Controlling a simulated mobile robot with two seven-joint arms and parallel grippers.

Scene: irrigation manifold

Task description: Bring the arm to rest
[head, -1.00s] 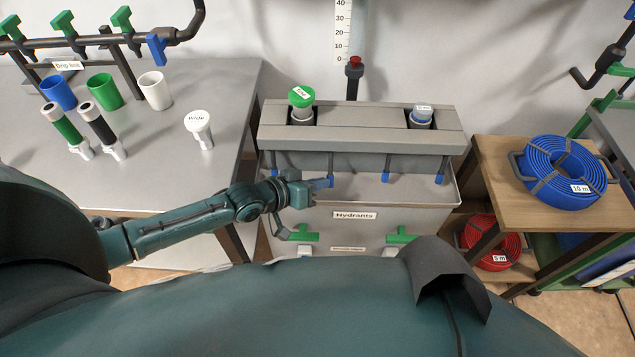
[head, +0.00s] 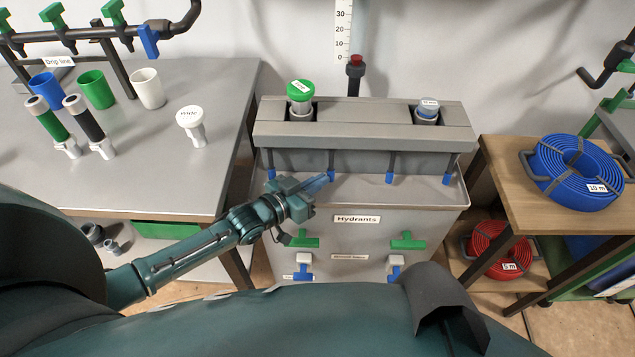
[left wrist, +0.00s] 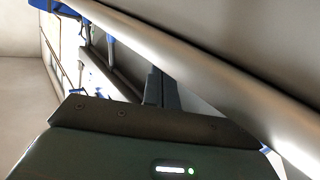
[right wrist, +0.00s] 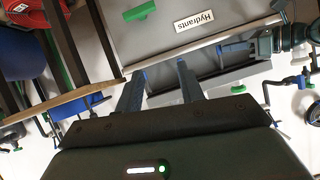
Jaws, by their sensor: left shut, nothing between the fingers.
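My left gripper (head: 318,184) reaches in from the left in the head view. It is in front of the Hydrants cabinet (head: 360,240), at its top front edge, near the blue-tipped outlets. Its blue fingers are together with nothing between them; they also show close together in the left wrist view (left wrist: 161,90). I cannot tell whether it touches the cabinet. My right gripper (right wrist: 160,72) shows only in the right wrist view. Its two fingers are apart and empty, with the Hydrants cabinet front (right wrist: 165,40) beyond them.
A grey table at left holds blue, green (head: 96,90) and white cups, two capped tubes and a white "Wide" piece (head: 191,124). Green-topped (head: 300,92) and grey-topped (head: 427,108) pieces sit in the grey rack. A blue hose coil (head: 578,172) lies on the wooden shelf at right, a red coil (head: 492,248) below.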

